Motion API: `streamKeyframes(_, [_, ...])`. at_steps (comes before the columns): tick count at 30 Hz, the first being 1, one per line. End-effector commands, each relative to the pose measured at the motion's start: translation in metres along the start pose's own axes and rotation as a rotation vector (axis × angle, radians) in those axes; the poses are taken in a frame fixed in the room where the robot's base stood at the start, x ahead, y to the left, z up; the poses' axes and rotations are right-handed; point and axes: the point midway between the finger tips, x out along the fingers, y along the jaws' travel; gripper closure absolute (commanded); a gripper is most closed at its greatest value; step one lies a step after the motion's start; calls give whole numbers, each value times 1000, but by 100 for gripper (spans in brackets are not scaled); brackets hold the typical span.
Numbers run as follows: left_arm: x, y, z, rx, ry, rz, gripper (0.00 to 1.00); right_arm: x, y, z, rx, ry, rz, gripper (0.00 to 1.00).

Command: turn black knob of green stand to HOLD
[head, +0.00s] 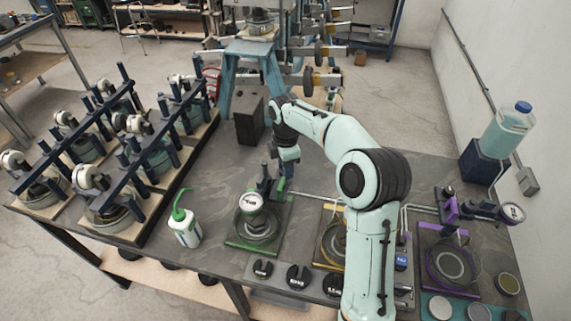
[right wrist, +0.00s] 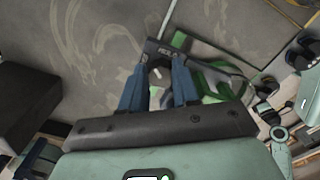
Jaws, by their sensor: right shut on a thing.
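The green stand (head: 237,246) is on the dark table in the middle of the head view, with a round white-faced dial (head: 250,202) on it. My right gripper (head: 272,184) reaches down at the back of this stand. In the right wrist view the blue fingers of my right gripper (right wrist: 160,80) are shut on the small black knob, which is mostly hidden between them. A dark plate (right wrist: 178,54) with pale lettering lies just beyond the fingertips; the lettering is too small to read surely. The knob's pointer cannot be made out. My left gripper is not in view.
A white bottle with a green spout (head: 186,229) stands left of the green stand. A yellow stand (head: 328,262) and a purple stand (head: 428,283) are to the right. A black box (head: 249,118) stands behind. Several black weights (head: 298,276) lie in front.

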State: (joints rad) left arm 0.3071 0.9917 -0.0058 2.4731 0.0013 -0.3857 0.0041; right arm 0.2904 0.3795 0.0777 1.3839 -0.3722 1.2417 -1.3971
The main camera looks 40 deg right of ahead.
Motion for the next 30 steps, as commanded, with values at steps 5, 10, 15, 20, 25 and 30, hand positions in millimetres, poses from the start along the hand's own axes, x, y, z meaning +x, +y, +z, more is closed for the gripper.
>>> streamKeyframes(5, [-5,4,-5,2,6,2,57,-1,0,-1,168,1,1,100])
streamKeyframes(10, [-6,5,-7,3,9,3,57,-1,-1,-1,321,1,1,100])
streamKeyframes(15, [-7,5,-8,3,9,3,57,0,-2,-1,451,1,1,100])
streamKeyframes(20, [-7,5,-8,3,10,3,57,0,-2,-1,546,2,1,100])
streamKeyframes(25, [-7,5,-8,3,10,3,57,0,-2,-1,612,2,1,100])
streamKeyframes(30, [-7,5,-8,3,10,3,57,0,-2,-1,646,2,1,100])
